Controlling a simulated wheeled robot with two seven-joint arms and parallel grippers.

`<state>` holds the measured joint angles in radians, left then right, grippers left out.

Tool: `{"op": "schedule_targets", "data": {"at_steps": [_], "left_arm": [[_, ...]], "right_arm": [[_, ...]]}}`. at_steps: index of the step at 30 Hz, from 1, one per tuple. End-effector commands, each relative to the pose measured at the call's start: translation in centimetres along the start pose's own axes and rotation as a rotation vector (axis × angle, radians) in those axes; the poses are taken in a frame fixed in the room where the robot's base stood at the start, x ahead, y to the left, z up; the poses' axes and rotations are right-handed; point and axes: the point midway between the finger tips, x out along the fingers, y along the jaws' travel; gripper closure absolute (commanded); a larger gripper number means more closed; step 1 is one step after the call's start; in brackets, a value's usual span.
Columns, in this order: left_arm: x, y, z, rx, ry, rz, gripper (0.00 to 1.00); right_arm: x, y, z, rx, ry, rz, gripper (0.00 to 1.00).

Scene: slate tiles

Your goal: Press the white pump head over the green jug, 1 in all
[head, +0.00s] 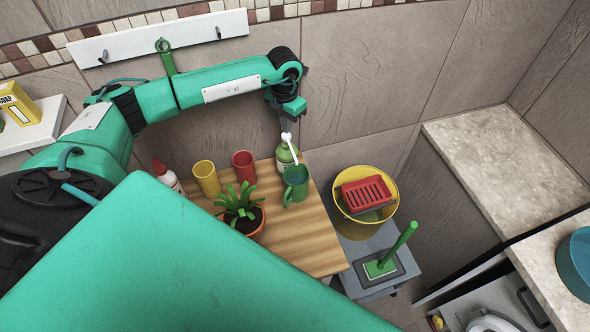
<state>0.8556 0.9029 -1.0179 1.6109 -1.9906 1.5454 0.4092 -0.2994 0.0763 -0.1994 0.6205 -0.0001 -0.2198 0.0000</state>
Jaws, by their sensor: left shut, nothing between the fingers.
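A green pump bottle (286,157) with a white pump head (290,148) stands on the wooden table at its back right corner. The pump's white spout reaches down toward the green jug (296,186), which stands just in front of the bottle. My left gripper (285,127) points down at the top of the pump head. It is shut with nothing held. It looks very close to the pump; whether it touches cannot be told. My right gripper is not in view.
On the wooden table (305,242) stand a yellow cup (206,178), a red cup (243,166), a potted plant (239,212) and a red-white bottle (166,178). A yellow bucket (391,205) with a red rack (366,193) is at right. The table's front right is clear.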

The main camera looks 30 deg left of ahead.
Motion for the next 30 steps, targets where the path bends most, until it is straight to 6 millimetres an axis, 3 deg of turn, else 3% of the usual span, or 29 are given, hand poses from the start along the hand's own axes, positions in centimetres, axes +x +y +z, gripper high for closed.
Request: {"op": "schedule_targets", "data": {"at_steps": [30], "left_arm": [[3.0, 0.0, 0.0, 0.000, 0.001, 0.000, 1.00]], "right_arm": [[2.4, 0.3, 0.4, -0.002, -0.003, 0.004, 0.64]]}}
